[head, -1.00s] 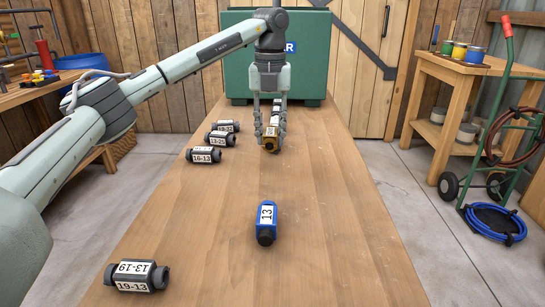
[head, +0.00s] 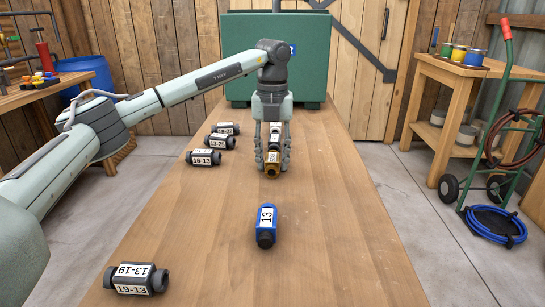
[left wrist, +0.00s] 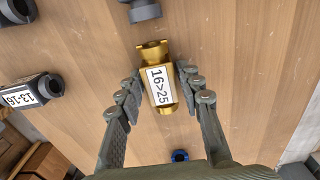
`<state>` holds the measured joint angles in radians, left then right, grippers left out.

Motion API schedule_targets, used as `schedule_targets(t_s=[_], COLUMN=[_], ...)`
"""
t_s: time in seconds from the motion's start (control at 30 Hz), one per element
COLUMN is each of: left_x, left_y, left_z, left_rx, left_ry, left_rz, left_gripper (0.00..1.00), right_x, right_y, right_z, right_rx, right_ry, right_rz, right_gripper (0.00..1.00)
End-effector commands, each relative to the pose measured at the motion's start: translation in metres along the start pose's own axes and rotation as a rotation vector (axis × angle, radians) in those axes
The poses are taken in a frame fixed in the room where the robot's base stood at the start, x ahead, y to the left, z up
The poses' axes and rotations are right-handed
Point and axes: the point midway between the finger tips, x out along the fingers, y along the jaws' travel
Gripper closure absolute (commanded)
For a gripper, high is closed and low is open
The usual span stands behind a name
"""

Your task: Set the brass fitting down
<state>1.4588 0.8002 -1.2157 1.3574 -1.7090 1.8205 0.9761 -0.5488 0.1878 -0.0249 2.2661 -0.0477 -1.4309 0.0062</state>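The brass fitting (head: 272,171), labelled 16>25 in the left wrist view (left wrist: 160,83), is on the wooden tabletop, its length running away from me. My left gripper (head: 272,165) points down over it, with one set of fingers on each side. In the left wrist view the fingers (left wrist: 161,82) stand apart from the brass sides with narrow gaps, so the gripper looks open around it. Fingers and palm hide part of the fitting in the head view. My right gripper is not in view.
A blue fitting marked 13 (head: 266,226) lies nearer on the table (head: 330,240). Several dark fittings (head: 204,157) lie to the left, and one (head: 137,278) lies at the near left. A green case (head: 236,60) stands at the far end. The table's right side is clear.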

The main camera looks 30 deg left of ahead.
Motion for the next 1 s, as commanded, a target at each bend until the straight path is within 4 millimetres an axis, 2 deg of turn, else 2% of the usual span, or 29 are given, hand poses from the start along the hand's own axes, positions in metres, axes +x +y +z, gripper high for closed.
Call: schedule_targets(t_s=[0.07,0.33,0.47,0.57,0.8,1.0], left_x=[0.000,-0.001,-0.009,-0.025,-0.077,-0.111], left_y=[0.000,0.000,0.000,-0.001,-0.001,-0.001], left_z=[0.000,0.000,0.000,0.001,0.001,0.001], left_rx=[0.000,0.000,0.000,0.000,0.000,0.000], left_ry=[0.000,0.000,-0.001,-0.004,-0.003,-0.001], left_rz=[0.000,0.000,0.000,-0.002,-0.002,0.000], left_gripper=[0.51,0.51,0.51,0.51,0.51,0.51], right_x=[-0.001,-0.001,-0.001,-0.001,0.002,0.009], right_y=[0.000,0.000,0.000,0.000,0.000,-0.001], right_z=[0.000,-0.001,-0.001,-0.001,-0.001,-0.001], right_rx=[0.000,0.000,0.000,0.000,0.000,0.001], right_ry=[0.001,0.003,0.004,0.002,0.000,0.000], right_rz=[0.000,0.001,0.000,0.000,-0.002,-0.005], right_gripper=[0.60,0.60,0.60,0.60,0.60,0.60])
